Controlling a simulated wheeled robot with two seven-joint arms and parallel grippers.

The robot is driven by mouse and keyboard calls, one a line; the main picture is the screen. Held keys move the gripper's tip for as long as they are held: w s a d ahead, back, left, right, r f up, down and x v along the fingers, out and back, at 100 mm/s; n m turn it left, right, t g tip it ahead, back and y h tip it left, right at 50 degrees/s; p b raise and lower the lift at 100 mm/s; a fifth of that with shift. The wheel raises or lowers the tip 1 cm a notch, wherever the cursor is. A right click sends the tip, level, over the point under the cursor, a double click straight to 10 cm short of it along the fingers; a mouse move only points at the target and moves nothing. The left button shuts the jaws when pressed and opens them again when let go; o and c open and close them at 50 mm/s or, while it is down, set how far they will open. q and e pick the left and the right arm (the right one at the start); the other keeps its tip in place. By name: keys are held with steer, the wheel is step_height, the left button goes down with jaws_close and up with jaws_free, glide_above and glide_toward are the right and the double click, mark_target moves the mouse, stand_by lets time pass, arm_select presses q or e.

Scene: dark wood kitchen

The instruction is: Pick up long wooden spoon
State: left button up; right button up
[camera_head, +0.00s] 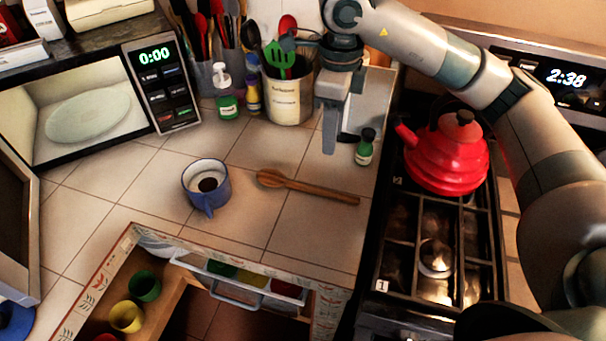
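The long wooden spoon (312,188) lies flat on the tiled counter, its rounded end to the left and its handle pointing right and slightly toward the front. My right gripper (331,140) hangs over the back of the counter, behind and above the spoon and apart from it. Its fingers point down, seen nearly edge-on, so I cannot tell how far apart they are. I see nothing held in it. My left gripper is not in view.
A blue mug (205,185) stands left of the spoon. A utensil crock (288,98) is behind. A red kettle (446,152) sits on the stove at right. An open drawer (130,245) lies in front.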

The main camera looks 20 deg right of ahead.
steer(key=shift+d+r, duration=0.1)
stand_by(0.3)
steer(key=p, duration=0.3)
glide_above(327, 192)
step_height(327, 192, down, 11)
steer(key=shift+s+r, duration=0.1)
steer(key=shift+f+p, duration=0.3)
steer(key=shift+f, duration=0.45)
